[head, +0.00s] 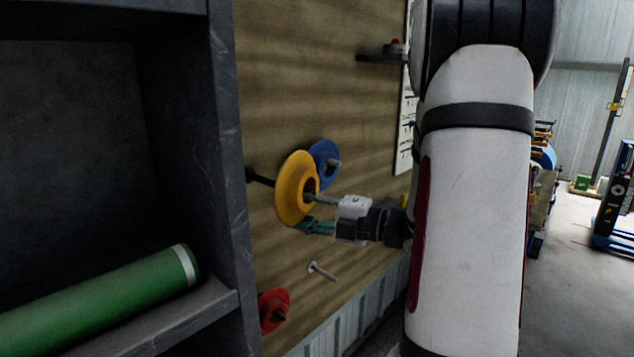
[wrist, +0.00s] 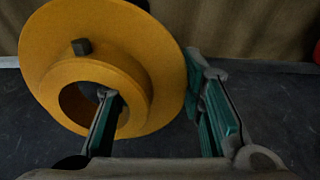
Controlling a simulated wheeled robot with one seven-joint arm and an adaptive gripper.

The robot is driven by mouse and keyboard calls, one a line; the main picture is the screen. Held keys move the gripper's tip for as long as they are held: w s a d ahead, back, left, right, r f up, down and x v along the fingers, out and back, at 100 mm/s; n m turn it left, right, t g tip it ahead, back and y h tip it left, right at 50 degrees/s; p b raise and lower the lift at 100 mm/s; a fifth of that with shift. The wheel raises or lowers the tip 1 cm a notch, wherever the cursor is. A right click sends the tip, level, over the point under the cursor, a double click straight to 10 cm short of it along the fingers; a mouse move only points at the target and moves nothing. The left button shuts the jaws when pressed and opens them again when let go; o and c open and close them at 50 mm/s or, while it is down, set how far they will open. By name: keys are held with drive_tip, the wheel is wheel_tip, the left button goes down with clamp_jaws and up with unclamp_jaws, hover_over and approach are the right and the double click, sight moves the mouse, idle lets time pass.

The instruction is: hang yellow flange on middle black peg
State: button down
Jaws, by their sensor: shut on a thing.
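The yellow flange (head: 287,190) is held upright in front of the wooden board in the head view. My gripper (head: 307,212) is shut on its ring wall. In the wrist view the yellow flange (wrist: 160,45) fills the upper left. One finger of my gripper (wrist: 151,80) reaches into its central hole, the other lies outside its rim. A small dark block (wrist: 81,46) shows against its hub. A black peg (head: 262,179) runs from the board towards the flange's back in the head view. Its far end is hidden, so I cannot tell whether it enters the hole.
A blue flange (head: 326,154) hangs on a peg just behind and right of the yellow one. A red flange (head: 272,304) hangs lower left. A bare pale peg (head: 322,272) sticks out below my gripper. A dark shelf unit (head: 228,180) with a green roll (head: 110,303) stands left.

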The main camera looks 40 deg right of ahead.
drive_tip(key=shift+a+f, duration=0.15)
drive_tip(key=shift+f, duration=0.3)
drive_tip(key=w+f+b, duration=0.1)
drive_tip(key=w+b, duration=0.4)
drive_tip(key=w, duration=0.7)
drive_tip(key=shift+w+a+f+b, duration=0.15)
drive_tip(key=shift+w+f+b, duration=0.1)
drive_tip(key=shift+b, duration=0.1)
idle(1.2)
idle(0.7)
drive_tip(key=c, duration=1)
unclamp_jaws()
drive_tip(key=v, duration=1.2)
drive_tip(key=shift+f, duration=0.1)
